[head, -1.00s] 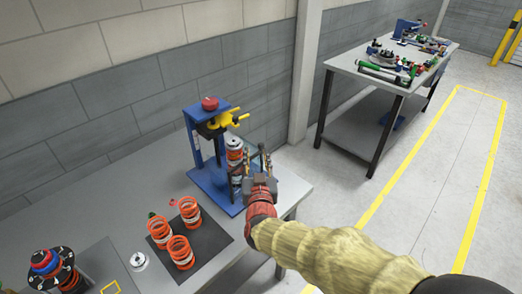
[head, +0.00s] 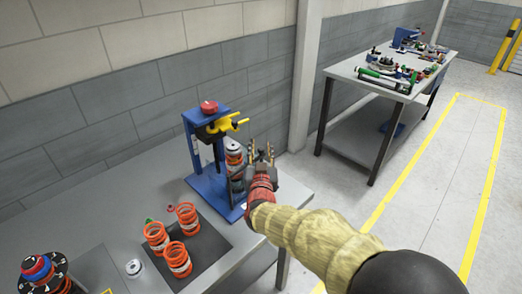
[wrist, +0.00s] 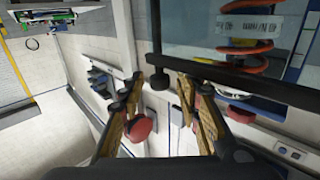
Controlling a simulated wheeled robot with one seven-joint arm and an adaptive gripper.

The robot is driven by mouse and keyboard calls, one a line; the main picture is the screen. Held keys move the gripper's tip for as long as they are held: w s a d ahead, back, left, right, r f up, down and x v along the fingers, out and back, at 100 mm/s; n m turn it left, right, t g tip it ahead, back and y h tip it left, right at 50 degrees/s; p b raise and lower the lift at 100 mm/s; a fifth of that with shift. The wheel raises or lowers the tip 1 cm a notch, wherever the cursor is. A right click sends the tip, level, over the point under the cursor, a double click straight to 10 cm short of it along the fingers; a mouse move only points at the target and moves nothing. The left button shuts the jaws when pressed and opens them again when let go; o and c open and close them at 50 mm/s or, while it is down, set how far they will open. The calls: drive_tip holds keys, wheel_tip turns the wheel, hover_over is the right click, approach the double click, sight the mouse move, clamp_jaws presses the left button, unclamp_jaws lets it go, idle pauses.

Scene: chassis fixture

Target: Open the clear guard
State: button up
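The clear guard (wrist: 205,30) shows in the wrist view as a see-through panel with a dark bar along its lower edge and a dark upright at its left. An orange coil spring (wrist: 252,42) shows behind it. The upright ends in a round dark tip just ahead of my gripper (wrist: 160,88), whose fingers are spread with nothing gripped. Whether they touch the guard I cannot tell. In the head view my gripper (head: 262,152) is at the right side of the blue fixture (head: 216,190), fingers pointing up. The guard is hard to make out there.
The fixture carries a red knob (head: 208,107) and a yellow clamp (head: 228,124) on top. Several orange springs (head: 187,217) stand on a dark mat at the front. A dial with a blue and red knob (head: 38,268) is at far left. A second bench (head: 400,88) stands behind right.

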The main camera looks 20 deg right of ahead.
drive_tip(key=shift+c, duration=0.3)
drive_tip(key=c, duration=0.7)
clamp_jaws()
